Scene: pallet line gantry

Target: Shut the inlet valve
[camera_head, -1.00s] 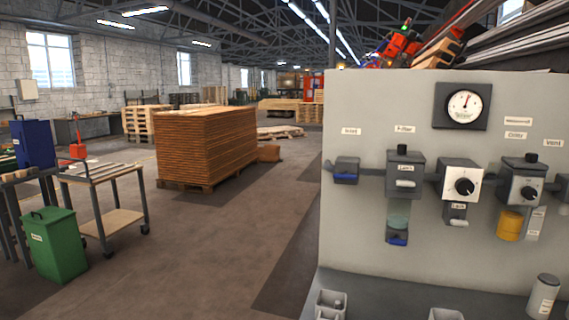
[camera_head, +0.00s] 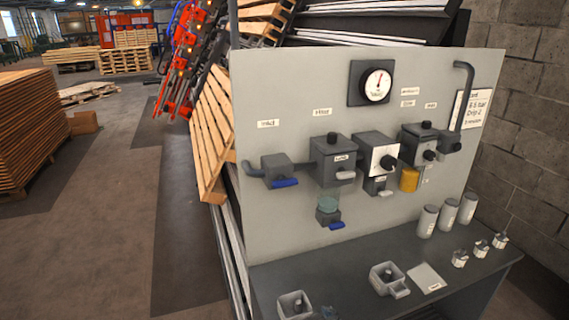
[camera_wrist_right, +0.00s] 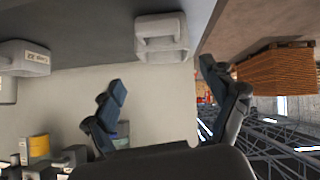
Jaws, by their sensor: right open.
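The inlet valve (camera_head: 276,168) is a grey block at the left end of the pipe on the panel (camera_head: 270,90), under a small label (camera_head: 267,124) that appears to read Inlet. Its blue lever (camera_head: 286,183) lies roughly level, about along the pipe. My right gripper (camera_wrist_right: 165,84) shows in the right wrist view with its two dark fingers spread wide and nothing between them. The panel's pale face is behind it in that view, and I cannot make out the inlet valve there.
Right of the valve are a filter (camera_head: 333,160) with a lower blue lever (camera_head: 337,226), a regulator (camera_head: 377,154), a gauge (camera_head: 377,84) and a yellow cup (camera_head: 409,180). The bench (camera_head: 350,283) below holds grey parts and canisters. Open floor lies left.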

